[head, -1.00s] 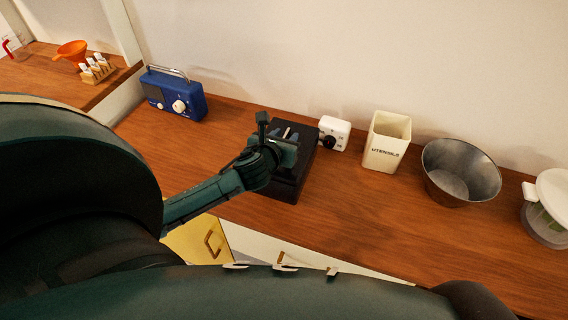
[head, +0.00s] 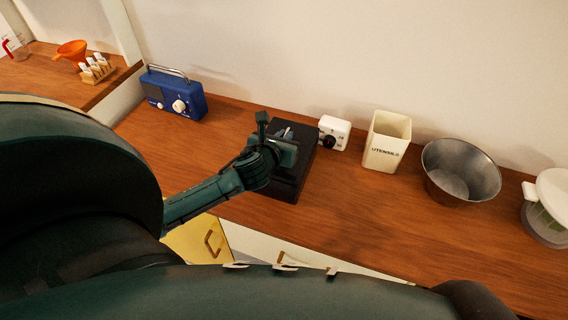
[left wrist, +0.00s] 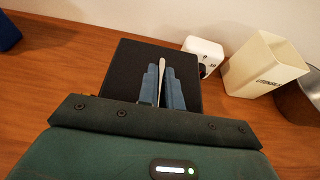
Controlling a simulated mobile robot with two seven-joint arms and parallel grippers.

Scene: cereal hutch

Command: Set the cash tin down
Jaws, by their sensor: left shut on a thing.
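The cash tin (head: 292,186) is a black box at the middle of the wooden counter, and it also shows in the left wrist view (left wrist: 124,72). My left gripper (head: 284,136) is over the top of the tin. In the left wrist view its two blue fingers (left wrist: 162,88) are shut on the pale, thin handle (left wrist: 162,66) of the tin. The tin looks level and on or very close to the counter; its underside is hidden. My right gripper is not in view.
A white timer (head: 334,132) stands just right of the tin, with a cream utensils pot (head: 386,142) and a metal bowl (head: 460,172) further right. A blue radio (head: 174,94) stands at the left. The counter (head: 370,215) in front is clear.

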